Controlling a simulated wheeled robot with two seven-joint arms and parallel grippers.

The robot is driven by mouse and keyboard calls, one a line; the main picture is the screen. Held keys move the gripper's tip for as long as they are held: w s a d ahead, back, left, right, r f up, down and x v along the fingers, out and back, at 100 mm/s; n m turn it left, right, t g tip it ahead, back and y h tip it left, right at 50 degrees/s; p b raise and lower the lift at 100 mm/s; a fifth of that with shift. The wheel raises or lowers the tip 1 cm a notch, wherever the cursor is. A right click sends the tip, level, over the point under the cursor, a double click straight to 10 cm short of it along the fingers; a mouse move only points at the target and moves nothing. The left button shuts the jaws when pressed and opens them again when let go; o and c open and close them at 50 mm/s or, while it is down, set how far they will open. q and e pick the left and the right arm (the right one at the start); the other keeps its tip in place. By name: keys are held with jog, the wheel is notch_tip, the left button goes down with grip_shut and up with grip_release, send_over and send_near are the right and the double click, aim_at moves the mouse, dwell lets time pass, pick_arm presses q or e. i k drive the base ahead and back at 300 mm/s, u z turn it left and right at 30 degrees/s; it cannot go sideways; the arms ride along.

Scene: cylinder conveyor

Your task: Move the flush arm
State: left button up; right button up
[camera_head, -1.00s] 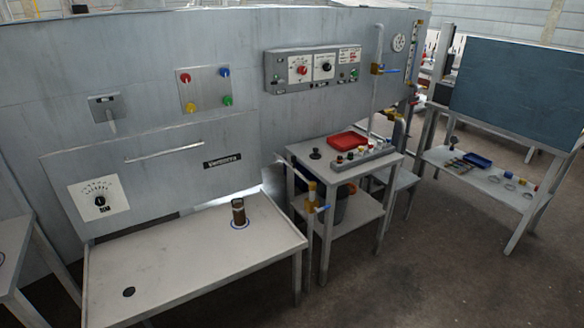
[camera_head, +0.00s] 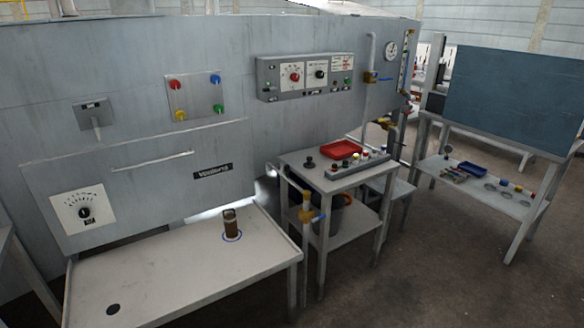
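I cannot tell for sure which part is the flush arm. A grey pipe (camera_head: 289,180) with a brass valve (camera_head: 306,215) and a blue handle sticks out by the left front corner of the small middle table. A grey lever (camera_head: 97,131) hangs from a plate on the grey wall panel at left. A brown cylinder (camera_head: 230,224) stands upright in a blue ring on the left table. Neither of my grippers is in view, and no hand touches these things.
The left table (camera_head: 170,275) has a dark hole near its front. The middle table (camera_head: 328,186) bears a red tray (camera_head: 342,149) and a row of coloured knobs. A bench (camera_head: 500,205) with a blue tray stands under a dark board (camera_head: 510,98). Open floor lies at right front.

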aim_at(307, 195)
jog(key=i, duration=1.9)
jog(key=u, duration=0.55)
